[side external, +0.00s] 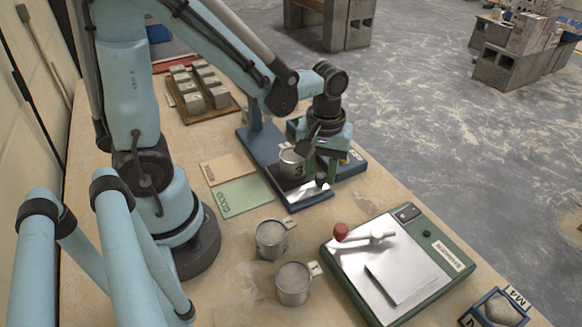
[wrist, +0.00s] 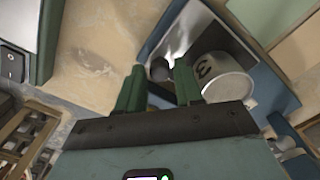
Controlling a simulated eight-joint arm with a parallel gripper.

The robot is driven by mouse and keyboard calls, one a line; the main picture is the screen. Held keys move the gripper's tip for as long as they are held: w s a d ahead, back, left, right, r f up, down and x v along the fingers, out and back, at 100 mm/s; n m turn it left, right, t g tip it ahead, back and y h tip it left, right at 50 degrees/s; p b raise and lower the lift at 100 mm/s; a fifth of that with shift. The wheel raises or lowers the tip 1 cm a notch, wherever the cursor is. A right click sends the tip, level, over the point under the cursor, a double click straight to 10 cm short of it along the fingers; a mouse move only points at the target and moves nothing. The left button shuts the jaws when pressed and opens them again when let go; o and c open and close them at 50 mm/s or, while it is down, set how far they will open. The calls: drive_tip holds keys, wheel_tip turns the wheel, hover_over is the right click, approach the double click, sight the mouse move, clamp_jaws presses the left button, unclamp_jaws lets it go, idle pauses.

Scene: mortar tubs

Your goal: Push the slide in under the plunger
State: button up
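The metal slide (side external: 304,194) lies on a long blue base (side external: 258,150) and is bright in the wrist view (wrist: 184,34). A grey tub marked 3 (side external: 291,163) stands upright at the slide; it also shows in the wrist view (wrist: 222,76). A small dark knob (wrist: 160,70) is at the slide's near end. My gripper (side external: 321,176) is low over that end. In the wrist view its green fingers (wrist: 159,66) are apart, one either side of the knob, with gaps visible. The plunger is not clearly distinguishable behind my wrist and arm.
Two filled tubs (side external: 271,240) (side external: 293,283) stand in front. A green-edged bench device (side external: 400,265) with a red-knobbed lever is at right. Cards (side external: 242,196) lie left of the base. A wooden tray of blocks (side external: 203,95) is behind. The table's right edge is close.

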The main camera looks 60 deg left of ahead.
drive_tip(key=shift+f, duration=0.15)
clamp_jaws()
drive_tip(key=a, duration=0.8)
drive_tip(key=shift+a, duration=0.15)
unclamp_jaws()
